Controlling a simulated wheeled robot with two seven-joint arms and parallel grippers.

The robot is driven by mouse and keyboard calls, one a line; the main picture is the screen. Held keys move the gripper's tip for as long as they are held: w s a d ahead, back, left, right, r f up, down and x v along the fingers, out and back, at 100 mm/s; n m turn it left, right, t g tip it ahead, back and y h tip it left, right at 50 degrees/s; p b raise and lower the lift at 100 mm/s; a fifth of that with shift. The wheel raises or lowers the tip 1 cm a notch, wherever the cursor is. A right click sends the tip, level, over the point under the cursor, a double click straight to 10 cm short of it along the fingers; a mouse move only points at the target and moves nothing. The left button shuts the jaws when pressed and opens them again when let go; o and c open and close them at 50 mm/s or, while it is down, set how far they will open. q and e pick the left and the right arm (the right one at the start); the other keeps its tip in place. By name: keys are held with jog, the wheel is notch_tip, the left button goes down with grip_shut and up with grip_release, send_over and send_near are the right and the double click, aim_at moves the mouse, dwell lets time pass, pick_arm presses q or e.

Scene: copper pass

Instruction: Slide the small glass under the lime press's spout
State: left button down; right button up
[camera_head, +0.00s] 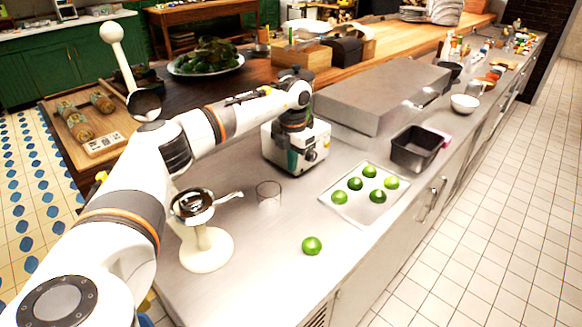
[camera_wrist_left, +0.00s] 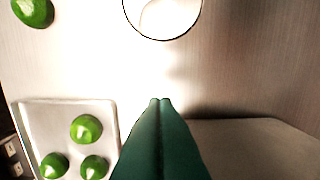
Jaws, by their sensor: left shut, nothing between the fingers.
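The small clear glass (camera_head: 268,194) stands upright on the steel counter, to the right of the lime press (camera_head: 207,250) and apart from it. The press has a pale round base and a silver cup; my arm hides part of it. My left gripper (camera_head: 292,163) is above the counter, beyond the glass from the head camera, its teal fingers pointing down. In the left wrist view the fingers (camera_wrist_left: 160,101) are shut and empty, and the glass's round rim (camera_wrist_left: 162,36) shows ahead of the tips, apart from them. My right gripper is out of view.
A pale tray (camera_head: 345,209) of several limes lies right of the glass; a loose lime (camera_head: 312,246) is nearer. A large grey box (camera_head: 385,90) and a dark bin (camera_head: 416,148) stand farther back. Bare counter lies between the glass and the press.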

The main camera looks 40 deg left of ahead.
aim_at(283, 199)
pick_arm(q)
notch_tip(283, 199, down, 7)
jog(key=b, duration=0.5)
jog(key=shift+f, duration=0.15)
jog(key=shift+a+f+b, duration=0.1)
jog(key=shift+f+b, duration=0.25)
jog(key=s, duration=0.3)
jog(key=shift+a+r, duration=0.15)
jog(key=shift+r, duration=0.2)
jog(key=shift+s, duration=0.45)
